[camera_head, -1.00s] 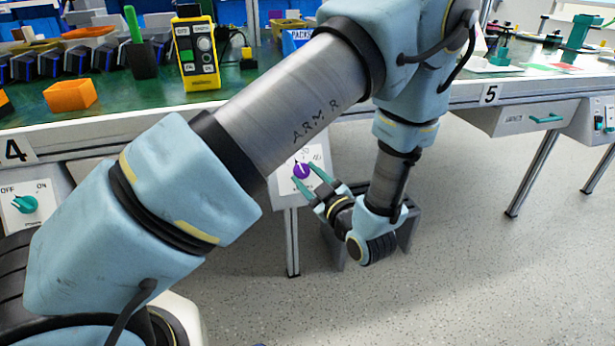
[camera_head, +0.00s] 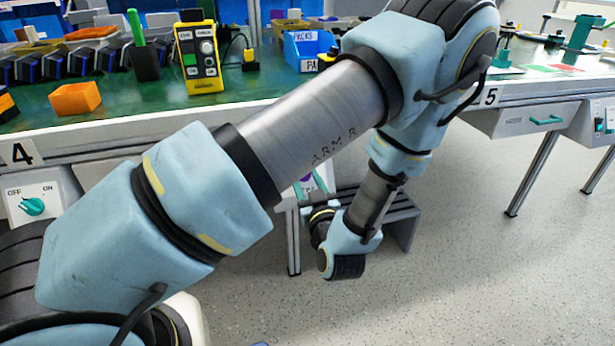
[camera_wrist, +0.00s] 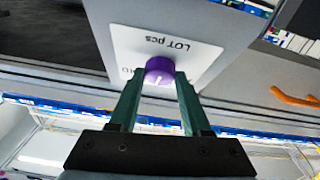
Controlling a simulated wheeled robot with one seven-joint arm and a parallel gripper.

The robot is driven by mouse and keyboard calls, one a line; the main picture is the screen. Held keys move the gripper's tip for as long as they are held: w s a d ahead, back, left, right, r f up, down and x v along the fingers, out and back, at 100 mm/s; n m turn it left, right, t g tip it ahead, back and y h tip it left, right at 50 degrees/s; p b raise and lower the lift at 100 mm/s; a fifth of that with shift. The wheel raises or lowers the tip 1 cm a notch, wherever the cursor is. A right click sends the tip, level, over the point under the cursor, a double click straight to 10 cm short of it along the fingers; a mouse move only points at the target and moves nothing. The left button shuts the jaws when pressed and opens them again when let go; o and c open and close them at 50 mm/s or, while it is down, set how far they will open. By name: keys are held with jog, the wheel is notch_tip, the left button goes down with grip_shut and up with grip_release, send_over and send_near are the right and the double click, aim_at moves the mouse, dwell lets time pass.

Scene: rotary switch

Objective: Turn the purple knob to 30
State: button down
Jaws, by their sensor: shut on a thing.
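The purple knob (camera_wrist: 159,68) sits on a white plate (camera_wrist: 200,52) marked "LOT pcs", which appears upside down in the wrist view. My gripper (camera_wrist: 163,78) has its two green fingers on either side of the knob, closed on it. A white pointer line shows on the knob between the fingers. The scale numbers are mostly hidden or too small to read. In the head view only a sliver of the knob (camera_head: 306,177) shows beneath my arm, with my gripper (camera_head: 312,184) at it.
A teal OFF/ON switch (camera_head: 33,206) is on a panel at the left, under the label 4. A grey step stool (camera_head: 400,215) stands behind my wrist.

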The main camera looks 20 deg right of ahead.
jog(key=shift+a+m+g+h+p, duration=0.15)
jog(key=shift+m+g+h+p, duration=0.25)
jog(key=shift+m+h, duration=1)
jog(key=shift+m, duration=0.6)
jog(key=shift+c, duration=1.8)
grip_release()
jog(key=shift+y, duration=0.3)
jog(key=v, duration=1)
jog(key=shift+s, duration=0.35)
jog(key=shift+a+f, duration=0.1)
jog(key=shift+a, duration=0.05)
